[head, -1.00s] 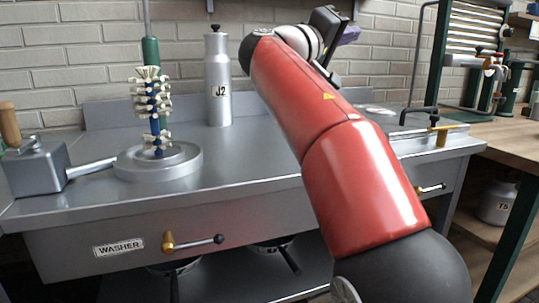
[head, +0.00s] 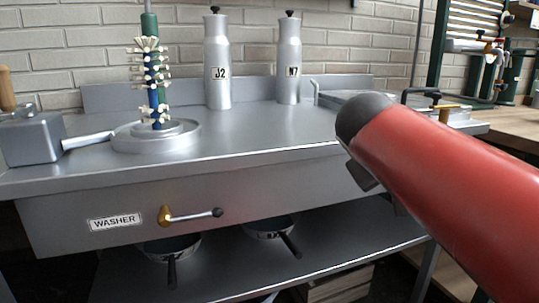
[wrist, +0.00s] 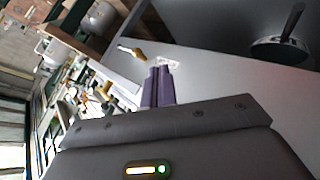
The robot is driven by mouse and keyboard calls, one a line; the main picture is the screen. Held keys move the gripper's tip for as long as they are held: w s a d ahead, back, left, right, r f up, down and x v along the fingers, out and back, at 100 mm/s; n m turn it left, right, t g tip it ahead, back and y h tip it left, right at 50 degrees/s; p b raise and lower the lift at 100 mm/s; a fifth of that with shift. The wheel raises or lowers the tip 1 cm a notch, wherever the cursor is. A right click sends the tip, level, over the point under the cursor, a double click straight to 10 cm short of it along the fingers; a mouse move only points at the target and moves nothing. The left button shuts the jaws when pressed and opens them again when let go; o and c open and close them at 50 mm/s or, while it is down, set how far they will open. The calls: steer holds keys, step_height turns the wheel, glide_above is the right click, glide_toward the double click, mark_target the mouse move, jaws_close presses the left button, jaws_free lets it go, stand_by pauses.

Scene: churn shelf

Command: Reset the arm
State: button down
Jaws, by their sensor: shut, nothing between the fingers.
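My red arm reaches in from the right in the head view, in front of the right part of the metal counter (head: 250,135). The end of the arm is hidden behind its own link there, so my gripper does not show in that view. In the wrist view my gripper (wrist: 158,72) shows as two purple fingers side by side, closed together. Nothing is between them.
Two metal churns, J2 (head: 217,75) and N7 (head: 289,65), stand at the back of the counter. A washer with a brush column (head: 151,75) stands at left. A valve handle (head: 190,215) sticks out from the counter front. Pans (head: 272,228) sit on the lower shelf.

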steer(key=s+a+f+m+g+y+b, duration=0.1)
steer(key=s+a+f+y+b, duration=0.15)
steer(key=s+f, duration=0.85)
steer(key=s+a+f+m+g+y+b, duration=0.15)
steer(key=s+a+f+y, duration=0.4)
steer(key=f, duration=1.05)
step_height(320, 180, up, 14)
steer(key=s+d+h+p, duration=0.1)
steer(key=s+p, duration=0.1)
steer(key=p, duration=1.1)
steer(key=shift+d+f+p, duration=0.15)
steer(key=shift+f+p, duration=0.1)
steer(key=shift+p, duration=0.05)
